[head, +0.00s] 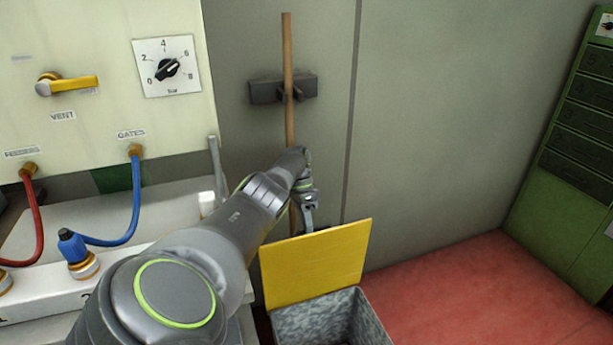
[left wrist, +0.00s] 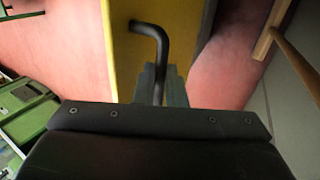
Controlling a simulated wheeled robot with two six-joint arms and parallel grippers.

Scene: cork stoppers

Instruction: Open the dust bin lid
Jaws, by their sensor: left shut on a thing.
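The dust bin (head: 312,322) is a grey speckled box on the floor at the bottom middle of the head view. Its yellow lid (head: 318,262) stands raised and tilted above the back of the bin, so the bin's mouth shows. My left gripper (head: 309,222) is behind the top edge of the lid. In the left wrist view, my left gripper (left wrist: 160,78) is shut on the dark bent handle (left wrist: 164,42) of the yellow lid (left wrist: 135,62). The handle is hidden in the head view. My right gripper is not in view.
A wooden pole (head: 288,60) stands upright in a dark wall bracket (head: 265,91) behind my left arm. A pale panel (head: 100,50) with a dial and hoses is at left. A green cabinet (head: 555,190) stands at right. The red floor (head: 470,285) between is clear.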

